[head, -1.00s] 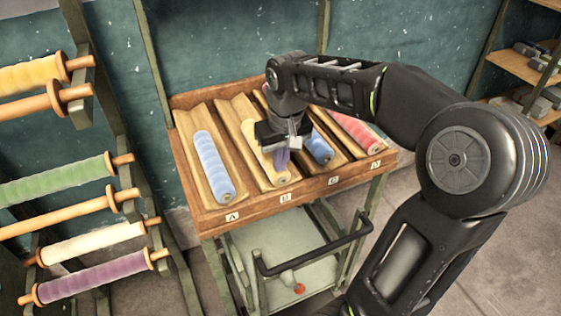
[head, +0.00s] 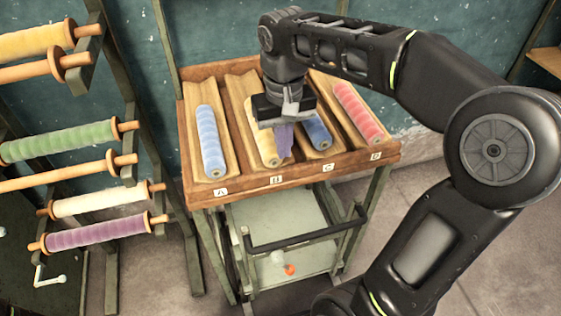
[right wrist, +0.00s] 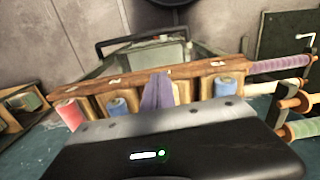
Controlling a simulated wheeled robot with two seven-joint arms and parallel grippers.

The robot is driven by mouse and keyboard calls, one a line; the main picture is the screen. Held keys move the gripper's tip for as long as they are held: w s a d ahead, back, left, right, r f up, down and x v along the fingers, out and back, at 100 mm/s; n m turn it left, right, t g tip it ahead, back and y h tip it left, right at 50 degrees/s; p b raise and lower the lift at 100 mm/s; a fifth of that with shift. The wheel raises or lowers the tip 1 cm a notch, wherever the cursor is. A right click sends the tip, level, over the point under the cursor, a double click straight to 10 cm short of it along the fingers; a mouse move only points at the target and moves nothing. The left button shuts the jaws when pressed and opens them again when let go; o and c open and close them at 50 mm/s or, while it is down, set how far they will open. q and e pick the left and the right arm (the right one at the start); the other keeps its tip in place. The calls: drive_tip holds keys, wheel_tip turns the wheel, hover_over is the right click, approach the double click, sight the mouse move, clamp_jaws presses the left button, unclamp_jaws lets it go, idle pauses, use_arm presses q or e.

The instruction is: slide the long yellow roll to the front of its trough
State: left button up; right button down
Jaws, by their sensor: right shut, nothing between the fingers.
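The long yellow roll (head: 264,143) lies in trough B (head: 238,92) of the sloped wooden rack. Its front end shows close to the trough's front, and its upper part is hidden by my right gripper. My right gripper (head: 284,143) points down with its purplish fingers shut and empty. The fingers overlap the right side of the roll; I cannot tell whether they touch it. In the right wrist view the fingers (right wrist: 157,95) stand before the rack, and I cannot make out the yellow roll there. My left gripper is not in view.
A blue roll (head: 210,143) lies in trough A, a shorter blue roll (head: 317,131) in C and a red roll (head: 358,112) in D. A stand at left holds several rolls, including a purple one (head: 95,233). The cart's handle (head: 300,240) juts out in front.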

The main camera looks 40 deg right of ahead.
sight(276, 156)
drive_tip(key=w+f, duration=0.1)
drive_tip(key=f, duration=0.2)
drive_tip(key=w+f+p, duration=0.1)
drive_tip(key=f, duration=0.2)
drive_tip(key=w+d+f+p, duration=0.1)
drive_tip(key=f, duration=0.3)
drive_tip(key=shift+w, duration=0.15)
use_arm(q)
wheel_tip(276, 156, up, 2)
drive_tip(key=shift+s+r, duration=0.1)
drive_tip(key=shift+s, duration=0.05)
use_arm(e)
drive_tip(key=shift+w+d, duration=0.15)
drive_tip(key=shift+w, duration=0.1)
drive_tip(key=shift+w+d, duration=0.1)
drive_tip(key=shift+w, duration=0.35)
drive_tip(key=shift+w+d+f, duration=0.15)
drive_tip(key=shift+w+d, duration=0.1)
drive_tip(key=shift+w, duration=0.5)
drive_tip(key=shift+s+a+r, duration=0.1)
drive_tip(key=shift+s+r, duration=0.1)
drive_tip(key=shift+s, duration=0.1)
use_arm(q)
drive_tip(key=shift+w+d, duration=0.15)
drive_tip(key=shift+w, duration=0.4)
use_arm(e)
drive_tip(key=shift+f, duration=0.1)
